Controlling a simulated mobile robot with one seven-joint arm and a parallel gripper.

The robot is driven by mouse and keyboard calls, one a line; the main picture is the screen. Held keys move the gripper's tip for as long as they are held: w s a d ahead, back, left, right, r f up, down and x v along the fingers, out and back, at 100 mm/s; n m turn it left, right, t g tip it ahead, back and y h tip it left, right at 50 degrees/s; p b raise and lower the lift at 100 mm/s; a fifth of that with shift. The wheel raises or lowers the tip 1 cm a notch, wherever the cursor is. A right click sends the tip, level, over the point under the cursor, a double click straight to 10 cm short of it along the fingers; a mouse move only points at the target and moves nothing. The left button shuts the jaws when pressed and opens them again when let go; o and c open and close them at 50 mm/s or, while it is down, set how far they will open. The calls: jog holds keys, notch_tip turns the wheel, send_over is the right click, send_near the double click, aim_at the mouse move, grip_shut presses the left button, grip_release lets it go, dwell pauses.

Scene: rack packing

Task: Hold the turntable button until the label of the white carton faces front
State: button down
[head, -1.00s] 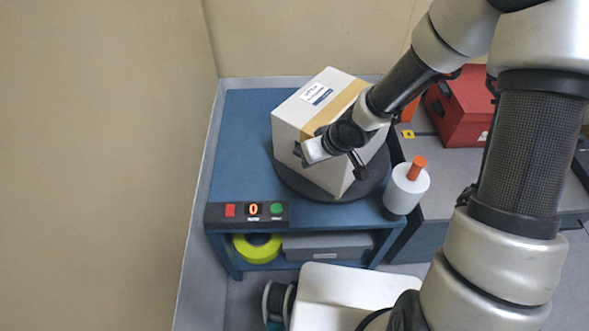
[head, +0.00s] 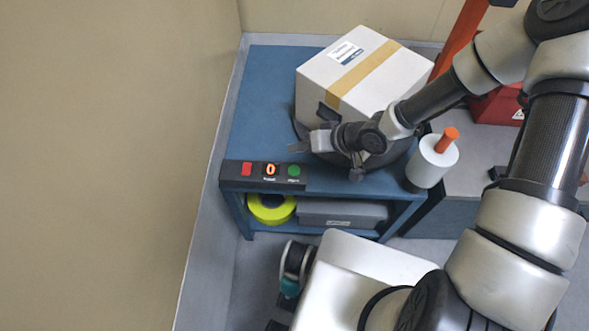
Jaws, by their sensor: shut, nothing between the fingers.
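The white carton (head: 320,80), with a tan tape strip, sits skewed on the dark round turntable (head: 398,160) on the blue bench. A label (head: 345,52) shows on its top, toward the back left; its far sides are hidden. The control panel (head: 233,182) at the bench's front left has a red button (head: 246,169), a display reading 0 (head: 270,169) and a green button (head: 293,170). My gripper (head: 293,147) is shut and empty, its fingers pointing left. In the picture it lies just above the green button, in front of the carton; contact does not show.
A white cylinder with an orange top (head: 432,163) stands at the bench's right front corner. A yellow-green roll (head: 271,208) and grey case (head: 343,213) are on the lower shelf. A red box (head: 495,105) is at right. A wall closes the left side.

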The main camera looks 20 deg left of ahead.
jog(key=b, duration=0.7)
send_over(298, 172)
notch_tip(298, 172, down, 7)
jog(key=shift+r, duration=0.1)
jog(key=shift+f, duration=0.85)
jog(key=shift+f, duration=0.15)
dwell(0.7)
jog(key=shift+f+b, duration=0.3)
jog(key=shift+b, duration=0.05)
jog(key=shift+f, duration=0.4)
dwell(1.4)
dwell(0.7)
jog(key=shift+r+p, duration=0.65)
jog(key=shift+r, duration=0.2)
notch_tip(298, 172, up, 5)
jog(key=p, duration=0.4)
jog(key=shift+p, duration=0.4)
